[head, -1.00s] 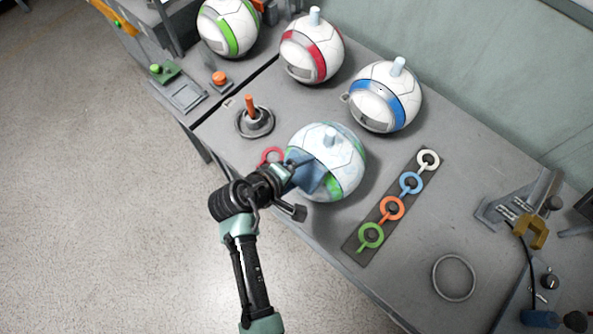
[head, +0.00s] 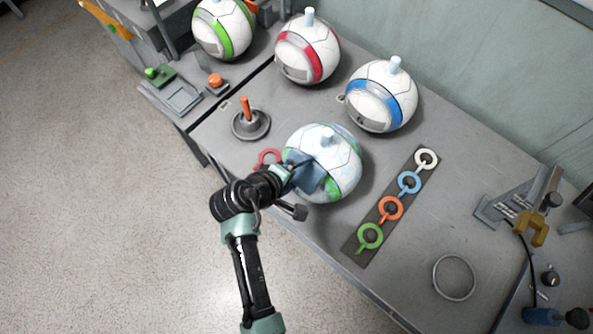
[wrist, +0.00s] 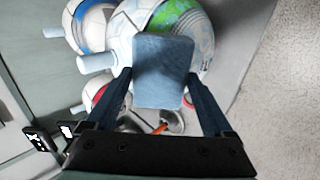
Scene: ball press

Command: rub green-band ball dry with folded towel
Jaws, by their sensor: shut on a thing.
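The green-band ball (head: 341,158) sits on the grey table, a white ball with a pale peg on top and bluish patches over its shell and band. My gripper (head: 291,173) is at its left side, shut on the folded blue towel (head: 308,176). The towel lies against or right in front of the ball's lower left side; contact itself is hard to tell. In the wrist view the towel (wrist: 162,72) is between the two fingers, with the ball (wrist: 195,30) and its green band behind it. The towel hides part of the ball.
A blue-band ball (head: 378,97), a red-band ball (head: 306,50) and another green-band ball (head: 223,30) stand behind. A strip of coloured rings (head: 398,195) lies at right. An orange-handled stand (head: 249,118) is at left. A metal ring (head: 454,277) lies near the front edge.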

